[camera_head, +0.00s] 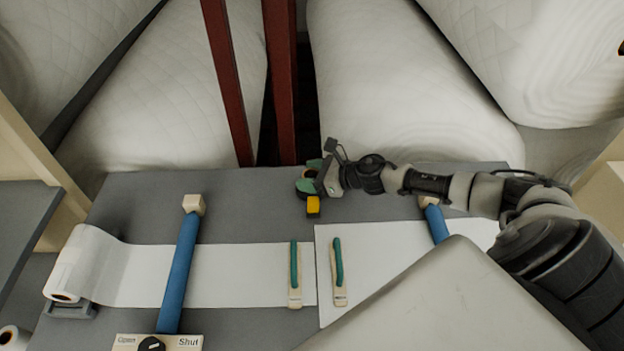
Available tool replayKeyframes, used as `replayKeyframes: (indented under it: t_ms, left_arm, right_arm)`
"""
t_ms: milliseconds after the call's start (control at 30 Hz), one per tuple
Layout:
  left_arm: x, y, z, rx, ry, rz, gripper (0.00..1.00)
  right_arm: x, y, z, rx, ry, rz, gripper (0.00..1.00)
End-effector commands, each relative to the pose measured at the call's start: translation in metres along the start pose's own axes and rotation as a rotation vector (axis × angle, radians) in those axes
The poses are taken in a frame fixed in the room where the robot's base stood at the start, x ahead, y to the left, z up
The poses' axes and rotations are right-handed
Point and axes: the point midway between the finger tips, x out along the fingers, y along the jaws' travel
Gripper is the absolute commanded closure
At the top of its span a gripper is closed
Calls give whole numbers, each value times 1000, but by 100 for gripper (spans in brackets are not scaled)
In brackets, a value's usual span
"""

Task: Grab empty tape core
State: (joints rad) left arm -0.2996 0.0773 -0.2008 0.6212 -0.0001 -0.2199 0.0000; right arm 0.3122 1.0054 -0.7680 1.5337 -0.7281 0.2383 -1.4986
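My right gripper (322,182) is at the back middle of the grey table (245,210), its arm coming in from the right. It is over a small dark green and black object with a yellow block (313,206), which looks like a tape dispenser. The gripper covers part of it, and I cannot tell whether its fingers are open, shut or touching anything. My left gripper is not in view.
A white roll (80,262) feeds a sheet across the table under a blue bar (179,272). Two green-handled tools (295,272) (338,270) lie at the sheets' facing edges. Another blue bar (436,222) is at right. Large white wadding rolls (400,80) and red posts (281,80) stand behind.

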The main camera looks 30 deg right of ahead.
Motion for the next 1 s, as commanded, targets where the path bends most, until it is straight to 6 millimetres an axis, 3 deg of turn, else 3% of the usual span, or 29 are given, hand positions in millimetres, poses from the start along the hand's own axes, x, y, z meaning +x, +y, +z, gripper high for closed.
replayKeyframes:
  t_ms: [33, 200, 533, 800, 1000]
  left_arm:
    - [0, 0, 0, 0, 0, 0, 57]
    - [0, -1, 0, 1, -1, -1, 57]
    - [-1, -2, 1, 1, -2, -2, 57]
    - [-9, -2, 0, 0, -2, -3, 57]
    - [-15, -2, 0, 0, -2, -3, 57]
  right_arm:
    - [0, 0, 0, 0, 0, 0, 51]
    - [0, 0, 0, 0, 0, 0, 75]
    - [-4, -1, 10, -4, -1, 0, 76]
    - [-25, -1, 62, -8, -2, 0, 76]
    - [-36, -1, 88, -3, -2, 0, 76]
